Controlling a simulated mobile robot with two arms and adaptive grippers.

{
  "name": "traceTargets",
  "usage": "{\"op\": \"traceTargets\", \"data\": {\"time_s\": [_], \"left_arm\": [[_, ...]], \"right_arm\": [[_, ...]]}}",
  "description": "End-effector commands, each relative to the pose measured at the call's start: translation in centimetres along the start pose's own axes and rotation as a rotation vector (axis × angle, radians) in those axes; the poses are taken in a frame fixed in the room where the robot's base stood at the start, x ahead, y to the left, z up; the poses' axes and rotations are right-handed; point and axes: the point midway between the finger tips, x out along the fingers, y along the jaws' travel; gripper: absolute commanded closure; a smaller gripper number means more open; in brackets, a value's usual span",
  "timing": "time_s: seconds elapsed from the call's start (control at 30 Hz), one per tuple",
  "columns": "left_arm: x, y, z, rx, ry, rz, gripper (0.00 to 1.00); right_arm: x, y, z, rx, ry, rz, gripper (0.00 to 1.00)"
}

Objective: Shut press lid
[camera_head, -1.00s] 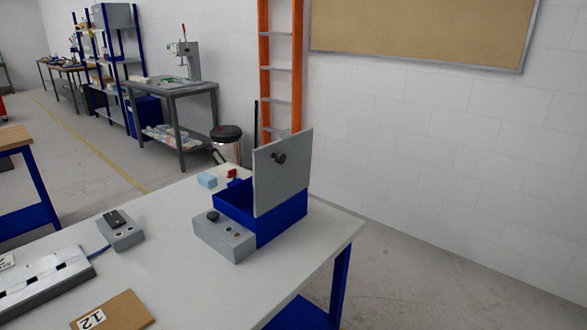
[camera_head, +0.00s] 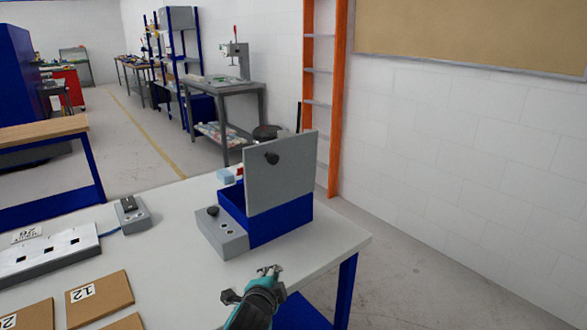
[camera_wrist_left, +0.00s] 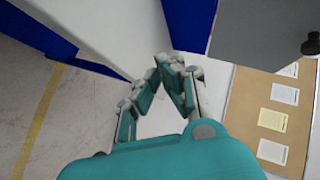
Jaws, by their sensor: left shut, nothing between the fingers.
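The press is a blue box (camera_head: 283,222) on the table, with a grey control unit (camera_head: 222,235) on its left side. My left gripper (camera_head: 268,270) is at the table's front right edge, in front of the press and apart from the lid. My right gripper is not in view.
The white table (camera_head: 165,235) also holds a small switch box (camera_head: 132,216), a grey panel unit (camera_head: 45,258), numbered brown boards (camera_head: 100,294) and a light blue block (camera_head: 226,176). An orange ladder (camera_head: 323,110) leans behind. Floor is free right of the table.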

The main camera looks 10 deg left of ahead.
Motion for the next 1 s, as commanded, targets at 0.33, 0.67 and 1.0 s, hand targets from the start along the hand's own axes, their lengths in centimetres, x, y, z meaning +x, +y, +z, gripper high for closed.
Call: {"op": "traceTargets", "data": {"time_s": [0.33,0.67,1.0], "left_arm": [[-3.7,-17.3,-7.8,0.346,0.057,-0.393,1.00],[-1.7,-20.1,-8.8,0.381,0.052,-0.429,1.00],[4.7,-22.8,-9.7,0.378,0.053,-0.428,1.00]], "right_arm": [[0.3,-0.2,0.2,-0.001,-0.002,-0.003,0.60],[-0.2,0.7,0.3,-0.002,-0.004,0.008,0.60],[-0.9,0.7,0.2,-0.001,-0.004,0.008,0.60]]}}
